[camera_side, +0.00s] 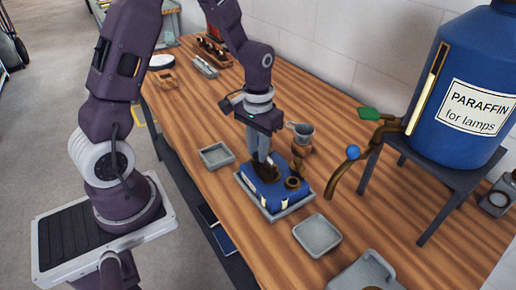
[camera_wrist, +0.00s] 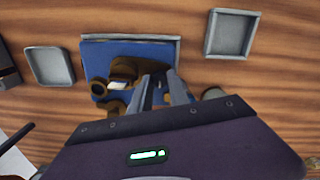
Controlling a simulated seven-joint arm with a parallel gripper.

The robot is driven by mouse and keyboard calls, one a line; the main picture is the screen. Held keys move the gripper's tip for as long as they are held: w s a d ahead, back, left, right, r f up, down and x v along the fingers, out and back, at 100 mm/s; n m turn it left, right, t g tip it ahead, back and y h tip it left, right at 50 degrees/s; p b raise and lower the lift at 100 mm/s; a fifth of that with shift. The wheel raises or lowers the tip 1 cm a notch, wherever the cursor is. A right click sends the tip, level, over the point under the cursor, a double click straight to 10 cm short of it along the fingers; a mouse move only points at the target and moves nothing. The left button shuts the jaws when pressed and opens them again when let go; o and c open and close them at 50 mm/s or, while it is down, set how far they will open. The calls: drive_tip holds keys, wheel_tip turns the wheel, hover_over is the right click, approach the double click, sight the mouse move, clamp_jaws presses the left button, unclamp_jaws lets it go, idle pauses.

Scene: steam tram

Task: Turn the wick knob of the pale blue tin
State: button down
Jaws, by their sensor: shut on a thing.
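A blue tin (camera_side: 262,188) sits in a shallow grey tray (camera_side: 286,213) on the wooden bench. It looks mid to dark blue here, not pale. Brass-brown fittings stand on its top, including a round collar (camera_side: 292,183). In the wrist view the blue tin (camera_wrist: 97,55) lies beyond my fingers, with brass fittings (camera_wrist: 126,70) on it. My gripper (camera_side: 262,165) points down onto the tin's top. Its fingers (camera_wrist: 160,84) are shut on a brass part, apparently the wick knob, which they largely hide.
Grey dishes stand left (camera_side: 216,156) and right (camera_side: 317,236) of the tin, with another tray (camera_side: 365,274) at the front. The brass tap spout (camera_side: 340,178) of the blue paraffin tank (camera_side: 450,85) hangs close on the right.

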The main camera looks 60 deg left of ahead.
drive_tip(key=c, duration=1.2)
unclamp_jaws()
drive_tip(key=shift+c, duration=0.2)
